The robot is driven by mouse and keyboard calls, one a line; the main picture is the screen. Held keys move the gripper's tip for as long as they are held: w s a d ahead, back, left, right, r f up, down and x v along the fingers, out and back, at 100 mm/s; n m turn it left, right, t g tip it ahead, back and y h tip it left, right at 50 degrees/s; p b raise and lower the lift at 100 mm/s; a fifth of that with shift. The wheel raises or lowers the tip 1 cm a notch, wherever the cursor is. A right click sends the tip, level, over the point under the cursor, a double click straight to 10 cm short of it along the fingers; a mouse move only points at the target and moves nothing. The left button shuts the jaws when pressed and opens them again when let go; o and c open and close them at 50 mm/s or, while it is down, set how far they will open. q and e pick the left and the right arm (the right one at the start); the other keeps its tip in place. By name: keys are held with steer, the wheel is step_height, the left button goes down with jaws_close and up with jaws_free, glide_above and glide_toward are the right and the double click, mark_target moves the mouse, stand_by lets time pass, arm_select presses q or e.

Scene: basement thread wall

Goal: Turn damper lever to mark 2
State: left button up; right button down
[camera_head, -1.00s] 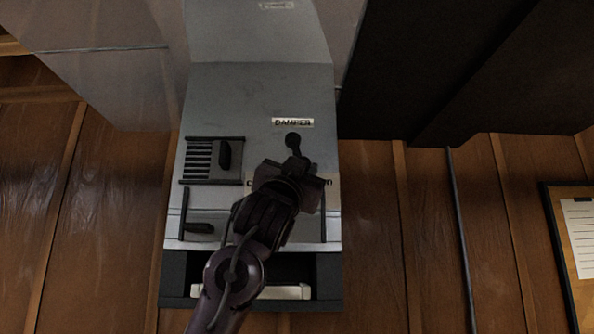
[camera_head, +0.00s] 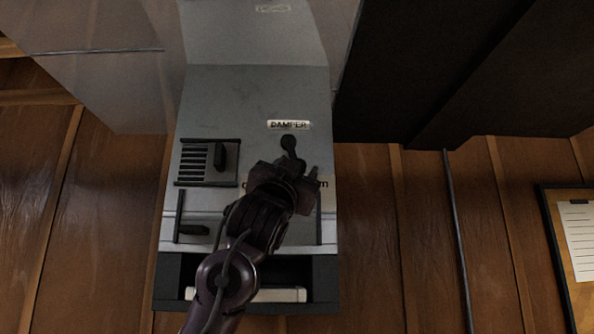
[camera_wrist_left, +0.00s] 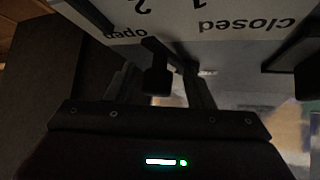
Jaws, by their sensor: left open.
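The damper lever (camera_head: 289,143) is dark, with a round hub just below the DAMPER label (camera_head: 288,125). It slants down and slightly right behind my left gripper (camera_head: 297,168). In the left wrist view the lever's dark knob (camera_wrist_left: 158,80) shows between the open fingers of the left gripper (camera_wrist_left: 162,90); contact cannot be told. The scale (camera_wrist_left: 205,22) reads upside down there: closed, 1, 2, open. The lever arm appears near 2 and open, but its exact mark is unclear. In the head view my gripper hides most of the scale. My right gripper is not in view.
A slatted vent with a slider knob (camera_head: 220,153) and another dark handle (camera_head: 194,229) lie left on the grey panel (camera_head: 225,100). A dark box (camera_head: 440,70) juts out at upper right. A thin pipe (camera_head: 459,230) and a notice board (camera_head: 575,240) are farther right.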

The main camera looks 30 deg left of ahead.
arm_select(q)
steer(key=a+b+v, duration=0.1)
steer(key=b+v, duration=0.2)
steer(key=v, duration=0.3)
steer(key=shift+s+d+f+b, duration=0.25)
steer(key=shift+s+d+b, duration=0.1)
steer(key=shift+d, duration=0.2)
steer(key=shift+f, duration=0.1)
